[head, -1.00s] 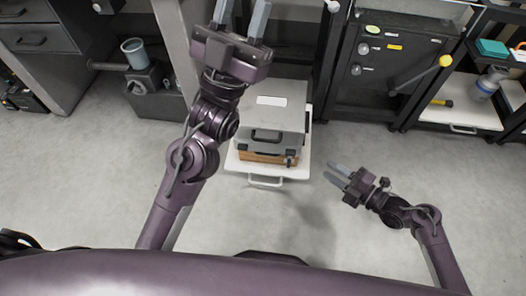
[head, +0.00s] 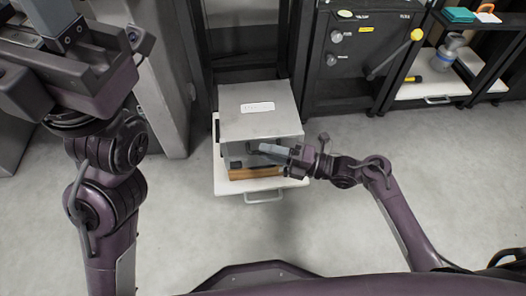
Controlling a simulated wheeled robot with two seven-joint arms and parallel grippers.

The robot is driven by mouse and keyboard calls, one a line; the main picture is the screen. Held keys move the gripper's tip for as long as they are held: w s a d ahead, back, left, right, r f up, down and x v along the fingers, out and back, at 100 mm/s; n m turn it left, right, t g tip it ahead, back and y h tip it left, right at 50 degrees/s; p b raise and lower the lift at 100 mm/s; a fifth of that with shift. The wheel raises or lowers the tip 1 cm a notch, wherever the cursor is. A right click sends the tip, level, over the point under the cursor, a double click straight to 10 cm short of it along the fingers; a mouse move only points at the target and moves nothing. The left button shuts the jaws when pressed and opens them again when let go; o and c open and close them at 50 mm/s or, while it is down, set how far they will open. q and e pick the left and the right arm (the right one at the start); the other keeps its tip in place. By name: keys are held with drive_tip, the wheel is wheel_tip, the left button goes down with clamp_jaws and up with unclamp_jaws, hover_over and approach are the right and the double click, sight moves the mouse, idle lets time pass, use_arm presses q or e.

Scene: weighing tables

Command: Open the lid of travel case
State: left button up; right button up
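The travel case (head: 250,127) is a grey box with a white label on top. It stands shut on a brown wooden piece (head: 254,171) on a white pull-out shelf (head: 225,188). My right gripper (head: 270,152) is at the front of the case, with its fingers pointing left by the handle area. They overlap the case front, so I cannot tell whether they touch it or how far apart they are. My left gripper (head: 48,15) is at the top left, away from the case. Its fingers are partly cut off by the frame edge.
A dark cabinet (head: 345,80) stands behind to the right. A shelf unit (head: 430,90) with a white tray is farther right. A grey post (head: 160,80) stands left of the case. The floor (head: 430,170) on the right is clear.

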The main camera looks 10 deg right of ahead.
drive_tip(key=shift+x, duration=0.8)
clamp_jaws()
